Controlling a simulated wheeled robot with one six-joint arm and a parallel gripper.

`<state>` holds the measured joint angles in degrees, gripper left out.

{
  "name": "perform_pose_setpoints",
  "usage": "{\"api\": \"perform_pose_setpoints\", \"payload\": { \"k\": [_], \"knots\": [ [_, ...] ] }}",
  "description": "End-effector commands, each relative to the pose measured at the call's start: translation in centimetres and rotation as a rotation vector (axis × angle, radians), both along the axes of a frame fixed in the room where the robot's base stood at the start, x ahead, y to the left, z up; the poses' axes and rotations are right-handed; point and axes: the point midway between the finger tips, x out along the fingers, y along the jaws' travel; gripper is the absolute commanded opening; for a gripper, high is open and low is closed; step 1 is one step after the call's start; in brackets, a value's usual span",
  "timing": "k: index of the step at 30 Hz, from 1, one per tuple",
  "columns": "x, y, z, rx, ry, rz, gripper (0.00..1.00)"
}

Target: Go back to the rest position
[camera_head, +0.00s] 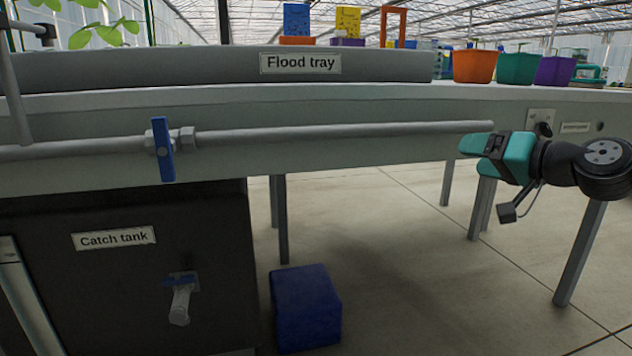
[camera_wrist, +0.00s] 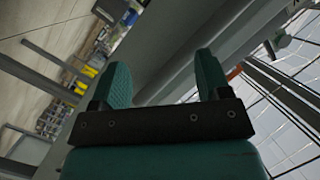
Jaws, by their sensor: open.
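My gripper (camera_head: 472,144), teal with a black wrist, is at the right of the head view, in front of the bench edge and near the right end of the grey pipe (camera_head: 340,133). In the wrist view my gripper (camera_wrist: 165,85) shows two teal fingers spread apart with nothing between them. A blue valve handle (camera_head: 163,150) stands upright, across the pipe, at the left of the head view. My gripper is well to the right of this handle.
The flood tray (camera_head: 200,66) runs along the bench top. The dark catch tank (camera_head: 110,285) with a small tap (camera_head: 181,300) stands below left. A blue block (camera_head: 305,308) is on the floor. Orange (camera_head: 475,66), green (camera_head: 518,68) and purple (camera_head: 554,71) pots stand at the right.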

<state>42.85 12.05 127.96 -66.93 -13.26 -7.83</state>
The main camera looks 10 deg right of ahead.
Motion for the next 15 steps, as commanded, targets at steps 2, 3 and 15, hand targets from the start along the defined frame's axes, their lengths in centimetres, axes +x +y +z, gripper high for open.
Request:
{"api": "perform_pose_setpoints", "payload": {
  "k": [2, 3, 15],
  "knots": [
    [-1.2, 6.8, 2.4, -0.075, 0.108, 0.161, 0.7],
    [-2.3, 9.9, 2.6, -0.119, 0.169, 0.239, 0.7],
    [-19.3, 23.9, 4.6, -0.567, 0.653, 0.756, 0.7]
  ]
}}
